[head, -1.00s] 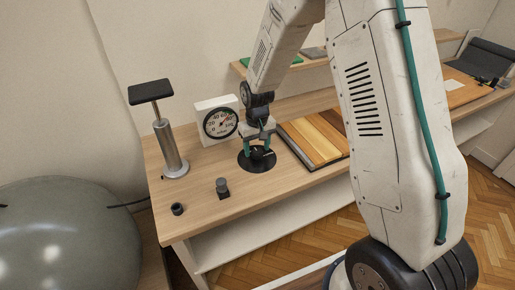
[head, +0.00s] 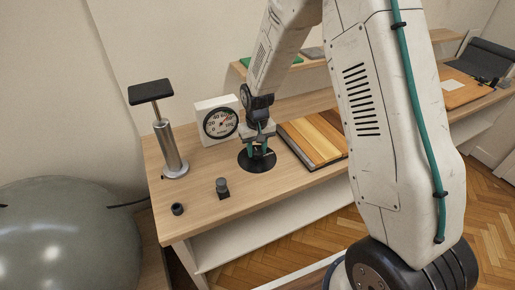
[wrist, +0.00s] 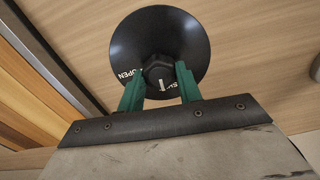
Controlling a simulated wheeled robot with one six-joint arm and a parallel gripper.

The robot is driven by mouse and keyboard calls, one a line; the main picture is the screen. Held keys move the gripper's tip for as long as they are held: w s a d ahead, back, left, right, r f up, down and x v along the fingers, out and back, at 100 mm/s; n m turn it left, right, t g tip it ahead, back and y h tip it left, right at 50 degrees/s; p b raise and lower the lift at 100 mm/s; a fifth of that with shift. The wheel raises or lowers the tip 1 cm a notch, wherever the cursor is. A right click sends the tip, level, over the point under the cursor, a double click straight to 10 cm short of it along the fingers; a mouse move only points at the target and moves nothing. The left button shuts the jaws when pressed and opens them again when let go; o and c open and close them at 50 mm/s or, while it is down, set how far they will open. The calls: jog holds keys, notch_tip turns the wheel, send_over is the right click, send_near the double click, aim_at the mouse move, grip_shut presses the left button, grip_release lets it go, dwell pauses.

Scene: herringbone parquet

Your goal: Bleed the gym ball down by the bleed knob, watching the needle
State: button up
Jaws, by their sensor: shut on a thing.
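The bleed knob (wrist: 158,68) is a dark hexagonal grip with a white mark, at the centre of a black round plate (head: 247,163) on the bench. The plate (wrist: 185,35) carries the word OPEN and a partly hidden second word. My gripper (head: 262,150) reaches down over the plate. Its green fingers (wrist: 159,88) are shut on the bleed knob, one on each side. The white gauge (head: 219,122) stands just behind and left; its needle is too small to read surely. The grey-green gym ball (head: 70,240) is at the lower left, cut by the frame edge.
A metal pump (head: 169,150) with a black pad stands at the bench's left. A small dark block with a round top (head: 222,187) and a small black cup (head: 177,209) lie near the front edge. A wood-striped board (head: 315,140) lies right of the plate. A dark hose (head: 128,204) runs by the ball.

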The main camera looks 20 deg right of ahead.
aim_at(257, 151)
jog(key=shift+m, duration=2.9)
jog(key=o, duration=1)
jog(key=shift+r, duration=0.1)
notch_tip(257, 151, up, 8)
jog(key=shift+f, duration=0.15)
